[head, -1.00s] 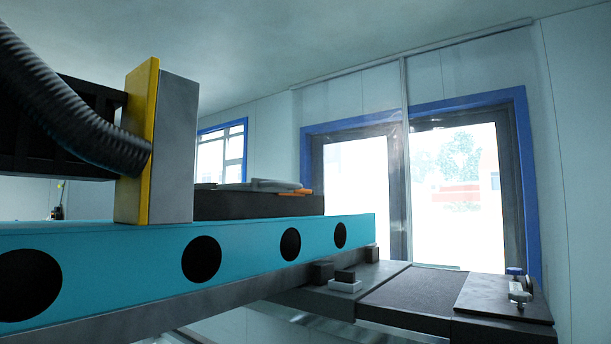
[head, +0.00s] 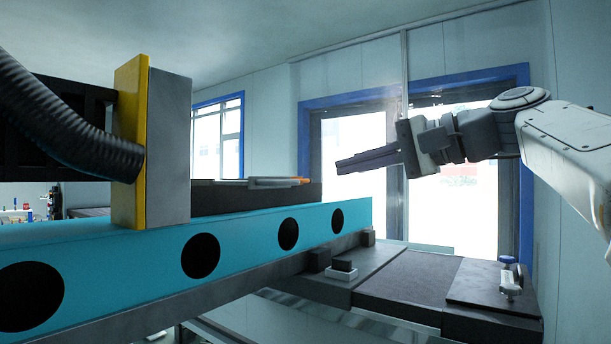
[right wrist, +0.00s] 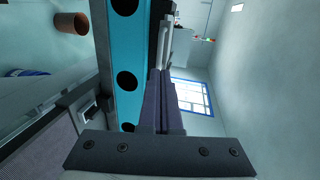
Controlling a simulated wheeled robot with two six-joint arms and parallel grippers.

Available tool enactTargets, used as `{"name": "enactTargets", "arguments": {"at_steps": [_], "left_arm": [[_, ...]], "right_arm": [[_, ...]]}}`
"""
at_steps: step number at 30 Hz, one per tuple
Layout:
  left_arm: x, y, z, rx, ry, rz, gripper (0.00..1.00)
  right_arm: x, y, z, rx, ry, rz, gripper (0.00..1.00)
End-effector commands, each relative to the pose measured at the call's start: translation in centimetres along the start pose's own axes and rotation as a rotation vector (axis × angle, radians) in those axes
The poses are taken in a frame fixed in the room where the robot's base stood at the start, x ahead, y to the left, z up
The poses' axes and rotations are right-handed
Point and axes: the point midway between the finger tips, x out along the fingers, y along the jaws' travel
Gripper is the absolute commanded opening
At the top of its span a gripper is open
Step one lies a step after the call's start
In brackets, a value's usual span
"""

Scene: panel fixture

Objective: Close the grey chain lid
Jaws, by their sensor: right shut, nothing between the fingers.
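A grey upright slab (head: 169,148) stands on the blue-green beam (head: 120,262), its left side against a yellow plate (head: 131,135). It may be the grey chain lid, but I cannot tell for sure. A black ribbed hose (head: 60,125) curves down to the yellow plate. My right gripper (head: 340,164) is shut and empty, pointing left, and appears higher than the beam's right end with a visible gap. In the right wrist view its closed fingers (right wrist: 162,85) point along the beam (right wrist: 128,75), to its right. My left gripper is not in view.
A dark box (head: 262,195) with grey and orange items on top sits on the beam. The space before the windows is open.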

Motion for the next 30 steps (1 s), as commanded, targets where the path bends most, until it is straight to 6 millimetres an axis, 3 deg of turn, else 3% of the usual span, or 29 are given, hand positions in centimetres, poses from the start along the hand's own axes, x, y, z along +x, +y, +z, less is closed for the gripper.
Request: {"name": "enactTargets", "arguments": {"at_steps": [9, 15, 30], "left_arm": [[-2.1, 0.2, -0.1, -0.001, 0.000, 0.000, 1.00], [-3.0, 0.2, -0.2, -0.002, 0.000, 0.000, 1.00], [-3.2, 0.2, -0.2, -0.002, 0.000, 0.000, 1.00]], "right_arm": [[6.9, -0.2, 0.1, 0.001, -0.005, 0.004, 0.00], [9.4, -0.1, 0.0, 0.001, -0.002, 0.003, 0.00], [10.1, 0.1, -0.1, -0.001, 0.002, 0.001, 0.00]]}}
